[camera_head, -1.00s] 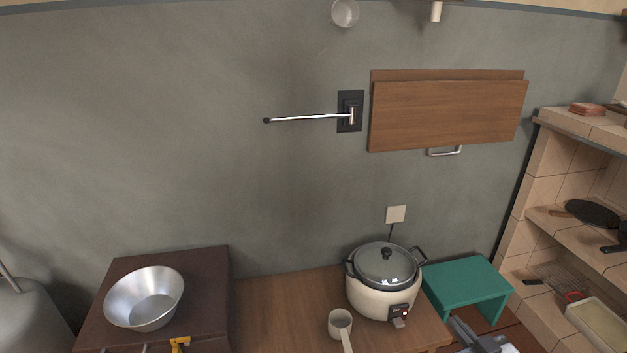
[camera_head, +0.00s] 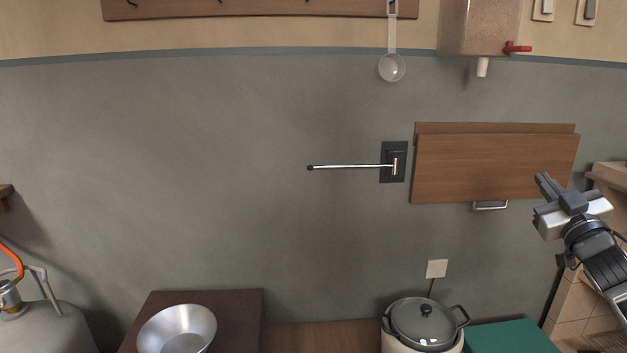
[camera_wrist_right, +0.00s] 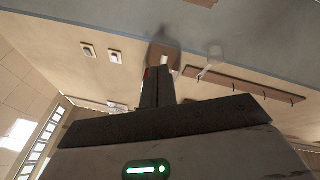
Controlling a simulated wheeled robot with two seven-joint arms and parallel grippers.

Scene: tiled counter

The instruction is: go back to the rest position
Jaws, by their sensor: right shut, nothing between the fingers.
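My right gripper (camera_head: 548,187) is raised at the right side of the head view, in front of the wall near the wooden wall panel (camera_head: 490,168). Its fingers are together and hold nothing. In the right wrist view the closed fingers (camera_wrist_right: 157,85) point up toward the wall, away from the counter. My left gripper is not in view.
A rice cooker (camera_head: 424,325) stands on the wooden counter beside a green stand (camera_head: 510,338). A metal bowl (camera_head: 177,329) sits on a dark brown box (camera_head: 240,310). A metal rod (camera_head: 345,167) sticks out from the wall. The tiled shelves (camera_head: 575,305) are at right.

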